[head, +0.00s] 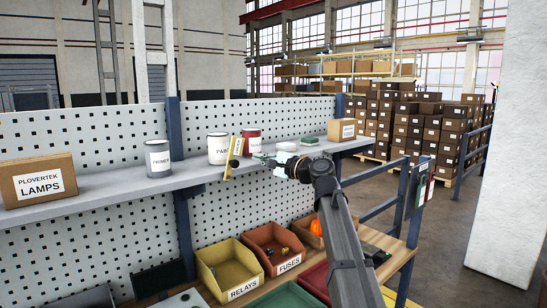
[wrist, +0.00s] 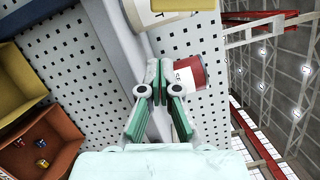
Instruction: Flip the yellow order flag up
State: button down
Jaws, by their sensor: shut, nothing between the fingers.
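A yellow flag (head: 233,158), a narrow plate with a pale strip, shows at the shelf's front edge in the head view. It stands steeply, leaning slightly, with its top over the white paint can and its lower end near the shelf edge. My gripper (head: 260,158) is just right of the flag, in front of the red can; I cannot tell whether they touch. In the wrist view my gripper (wrist: 158,78) has its green-padded fingers together and empty. A yellow piece at the top edge there may be the flag, but it is cut off.
On the shelf (head: 105,198) stand a lamps box (head: 38,180), a primer can (head: 158,158), a white paint can (head: 218,148), a red can (head: 252,141) and a small box (head: 341,130). Bins for relays (head: 229,270) and fuses (head: 273,249) sit below.

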aim_at(241, 151)
jog(key=shift+s+a+r+p, duration=0.3)
jog(key=shift+s+a+p, duration=0.05)
jog(key=shift+s+a, duration=0.35)
jog(key=shift+s+a+r+p, duration=0.25)
jog(key=shift+s+a+p, duration=0.1)
jog(key=shift+s+a, duration=0.35)
jog(key=shift+w, duration=0.1)
jog(key=r+n+b, duration=0.1)
jog(key=s+a+n+b, duration=0.1)
jog(key=n+b, duration=0.1)
jog(key=shift+s+a+r+n+g, duration=0.1)
jog(key=shift+a+r+n+g, duration=0.2)
jog(key=shift+r+g, duration=0.1)
jog(key=shift+d, duration=0.1)
